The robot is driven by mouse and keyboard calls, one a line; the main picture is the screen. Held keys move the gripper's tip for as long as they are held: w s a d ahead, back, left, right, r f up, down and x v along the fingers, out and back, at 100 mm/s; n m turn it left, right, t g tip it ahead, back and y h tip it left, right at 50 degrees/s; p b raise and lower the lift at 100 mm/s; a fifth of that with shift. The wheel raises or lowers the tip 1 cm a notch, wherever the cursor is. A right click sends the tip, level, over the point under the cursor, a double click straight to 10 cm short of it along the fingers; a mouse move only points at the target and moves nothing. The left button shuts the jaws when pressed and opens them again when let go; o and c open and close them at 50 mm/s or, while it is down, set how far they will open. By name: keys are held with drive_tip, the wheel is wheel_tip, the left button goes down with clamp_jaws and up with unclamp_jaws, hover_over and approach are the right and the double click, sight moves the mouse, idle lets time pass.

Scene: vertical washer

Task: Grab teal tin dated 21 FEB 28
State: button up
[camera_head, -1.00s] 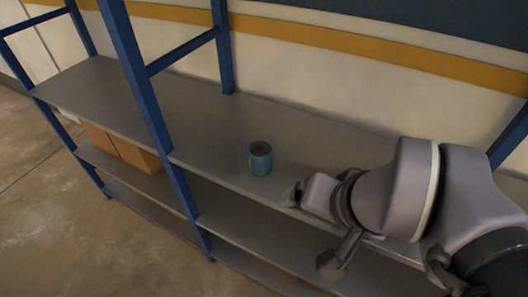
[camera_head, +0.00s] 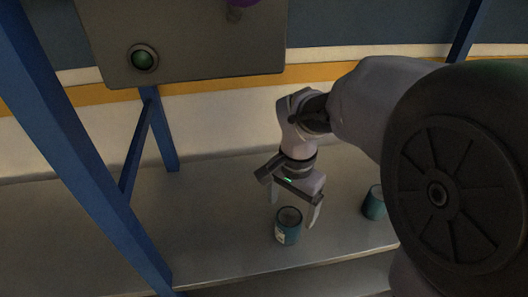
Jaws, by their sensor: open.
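A teal tin (camera_head: 288,228) with a dark top and a small pale label low on its left side stands upright on the grey shelf (camera_head: 215,230). The label's print is too small to read. My gripper (camera_head: 293,208) points down at this tin with its fingers spread, one behind its left side and one at its right. I cannot tell whether the fingers touch it. A second teal tin (camera_head: 374,203) stands to the right, partly hidden by my arm. No date shows on it.
A blue upright (camera_head: 75,150) stands at the left, with a blue brace (camera_head: 135,150) behind. The shelf left of the tins is clear.

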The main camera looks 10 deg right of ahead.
wheel_tip(320, 180, down, 10)
drive_tip(key=b, duration=0.4)
drive_tip(key=shift+w+f, duration=0.1)
drive_tip(key=shift+w, duration=0.05)
drive_tip(key=c, duration=1.7)
